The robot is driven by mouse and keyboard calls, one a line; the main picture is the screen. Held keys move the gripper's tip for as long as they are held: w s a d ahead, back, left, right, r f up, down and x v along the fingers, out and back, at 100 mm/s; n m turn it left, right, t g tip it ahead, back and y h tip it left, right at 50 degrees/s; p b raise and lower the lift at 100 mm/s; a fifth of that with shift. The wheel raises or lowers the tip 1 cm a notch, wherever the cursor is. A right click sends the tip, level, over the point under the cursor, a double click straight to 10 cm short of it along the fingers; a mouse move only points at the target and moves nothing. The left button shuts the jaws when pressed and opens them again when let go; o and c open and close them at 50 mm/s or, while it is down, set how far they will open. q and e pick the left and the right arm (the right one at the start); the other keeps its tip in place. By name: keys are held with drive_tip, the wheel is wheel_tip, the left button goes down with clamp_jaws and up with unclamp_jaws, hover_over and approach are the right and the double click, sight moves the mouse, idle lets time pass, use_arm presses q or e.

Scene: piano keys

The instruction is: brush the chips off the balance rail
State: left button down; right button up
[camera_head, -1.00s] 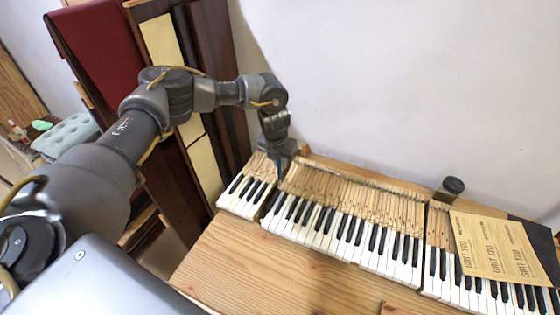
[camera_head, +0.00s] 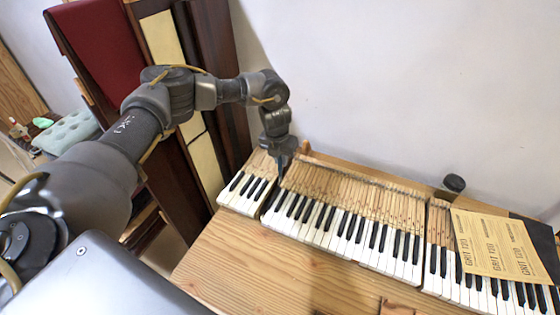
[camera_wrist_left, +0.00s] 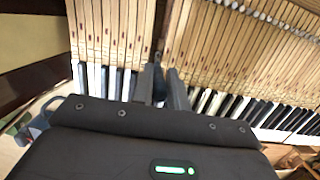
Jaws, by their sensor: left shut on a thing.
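My left gripper (camera_head: 281,172) reaches down over the left part of the piano keys. It is shut on a small dark thing, mostly hidden by the fingers; I cannot tell its shape. In the left wrist view the gripper (camera_wrist_left: 162,82) points at a narrow dark gap (camera_wrist_left: 159,42) between two groups of keys. The left keys (camera_wrist_left: 104,35) are a short group, and the longer group (camera_wrist_left: 225,50) lies to the right. The balance rail is mostly hidden under the wooden key bodies, and I cannot make out any chips. My right gripper is not in view.
Tan sandpaper sheets (camera_head: 492,245) lie over the right-hand keys. A dark round jar (camera_head: 453,185) stands behind them. The wooden table front (camera_head: 240,260) is mostly clear. Dark panels (camera_head: 215,60) lean at the left by the wall.

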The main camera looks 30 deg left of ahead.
use_arm(q)
drive_tip(key=shift+r, duration=0.1)
drive_tip(key=shift+s+p, duration=0.2)
drive_tip(key=shift+p, duration=0.1)
drive_tip(key=shift+s, duration=0.25)
drive_tip(key=shift+w+b, duration=0.3)
drive_tip(key=shift+w, duration=0.2)
drive_tip(key=shift+s, duration=0.1)
